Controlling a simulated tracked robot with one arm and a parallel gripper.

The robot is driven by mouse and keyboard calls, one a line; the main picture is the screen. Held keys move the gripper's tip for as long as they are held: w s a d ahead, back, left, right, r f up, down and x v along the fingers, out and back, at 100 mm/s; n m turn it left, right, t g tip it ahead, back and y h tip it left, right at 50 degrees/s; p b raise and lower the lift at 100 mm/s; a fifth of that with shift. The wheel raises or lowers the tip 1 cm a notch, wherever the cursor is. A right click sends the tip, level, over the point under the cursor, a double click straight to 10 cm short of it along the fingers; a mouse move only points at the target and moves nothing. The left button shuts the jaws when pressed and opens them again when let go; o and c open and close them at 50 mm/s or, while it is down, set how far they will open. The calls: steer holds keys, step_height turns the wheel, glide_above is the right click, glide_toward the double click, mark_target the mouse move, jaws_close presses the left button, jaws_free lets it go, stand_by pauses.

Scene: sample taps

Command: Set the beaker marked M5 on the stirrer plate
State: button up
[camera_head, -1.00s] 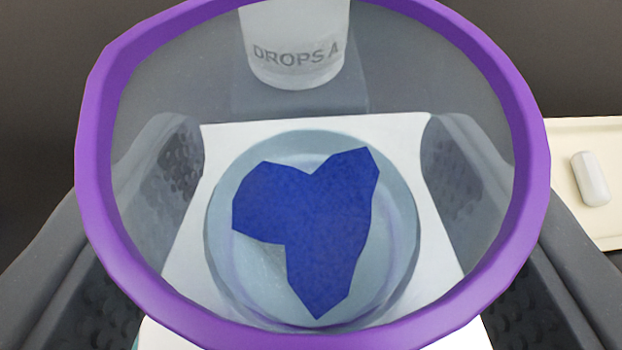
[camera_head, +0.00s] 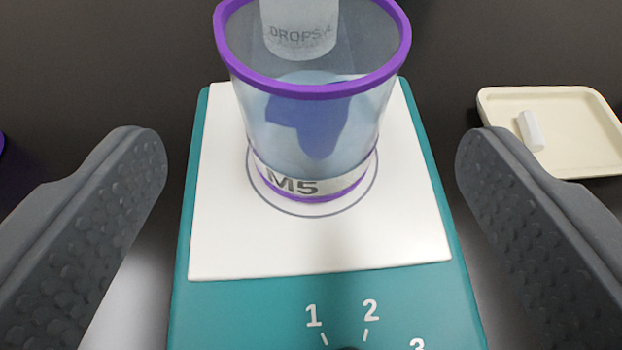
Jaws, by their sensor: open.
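The beaker marked M5 (camera_head: 310,125) is clear with a purple rim and a purple base band. It stands upright on the white top of the teal stirrer plate (camera_head: 320,245), inside the printed circle. A dark blue patch shows inside or through it. My gripper (camera_head: 312,175) is open, with one finger far to each side of the beaker, touching nothing. Its fingers are nearer the camera than the beaker.
A cream tray (camera_head: 585,120) with a small white piece (camera_head: 531,131) lies at the right. A purple edge (camera_head: 2,143) shows at the far left. Dark table surface lies between.

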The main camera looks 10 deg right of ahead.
steer(key=shift+v, duration=2.35)
step_height(320, 180, up, 26)
steer(key=w+d+n+y, duration=0.1)
steer(key=w+d+y, duration=0.1)
steer(key=d+y, duration=0.15)
steer(key=s+d+r+t+h, duration=0.1)
steer(key=s+d+r, duration=0.5)
steer(key=r, duration=0.5)
steer(key=s+d+r+t+h, duration=0.1)
steer(key=s+d+r, duration=0.5)
steer(key=d+r, duration=0.5)
steer(key=shift+s+d+r, duration=0.2)
steer(key=shift+s+d, duration=0.1)
steer(key=shift+s, duration=0.1)
steer(key=shift+a, duration=0.1)
